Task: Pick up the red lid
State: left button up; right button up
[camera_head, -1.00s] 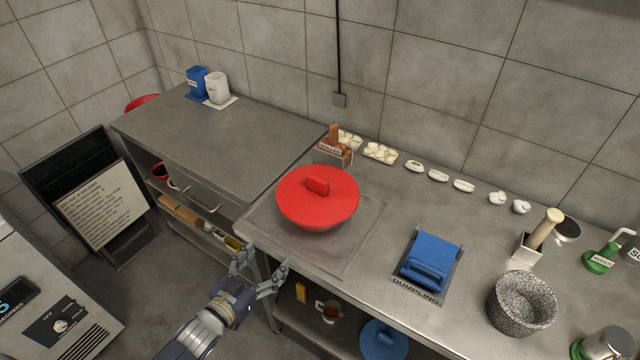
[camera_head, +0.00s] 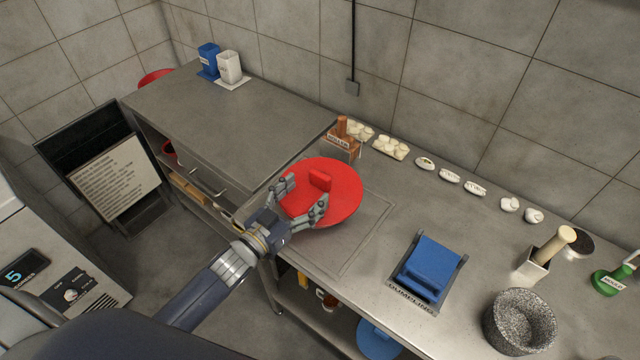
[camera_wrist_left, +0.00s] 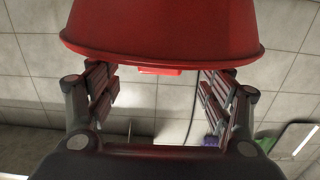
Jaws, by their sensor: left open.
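The red lid (camera_head: 345,206) sits on the steel counter, with its block-shaped red handle (camera_head: 320,180) on top. My left gripper (camera_head: 306,192) is open over the near left part of the lid, its fingers spread around the line to the handle. In the left wrist view the lid (camera_wrist_left: 160,28) fills the top, and part of its handle (camera_wrist_left: 160,71) shows between the two open fingers of my left gripper (camera_wrist_left: 158,88). I see no finger closed on the handle. What is under the lid is hidden. My right gripper is not in view.
A wooden holder (camera_head: 342,148) stands close behind the lid. A blue dumpling press (camera_head: 430,268) and a stone mortar (camera_head: 520,321) stand to the right. The counter (camera_head: 375,225) between lid and press is clear. A higher steel top (camera_head: 235,125) lies to the left.

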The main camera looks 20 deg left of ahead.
aim_at(318, 180)
pick_arm(q)
jog(key=shift+w+d, duration=0.15)
jog(key=shift+w, duration=0.2)
jog(key=p+x, duration=0.2)
jog(key=x, duration=0.2)
jog(key=shift+w+r, duration=0.2)
jog(key=shift+w, duration=0.1)
jog(key=shift+w+d+f, duration=0.1)
jog(key=shift+w+d, duration=0.05)
jog(key=shift+w, duration=0.25)
jog(key=shift+c, duration=1.1)
jog(key=c, duration=0.9)
jog(key=shift+c, duration=0.3)
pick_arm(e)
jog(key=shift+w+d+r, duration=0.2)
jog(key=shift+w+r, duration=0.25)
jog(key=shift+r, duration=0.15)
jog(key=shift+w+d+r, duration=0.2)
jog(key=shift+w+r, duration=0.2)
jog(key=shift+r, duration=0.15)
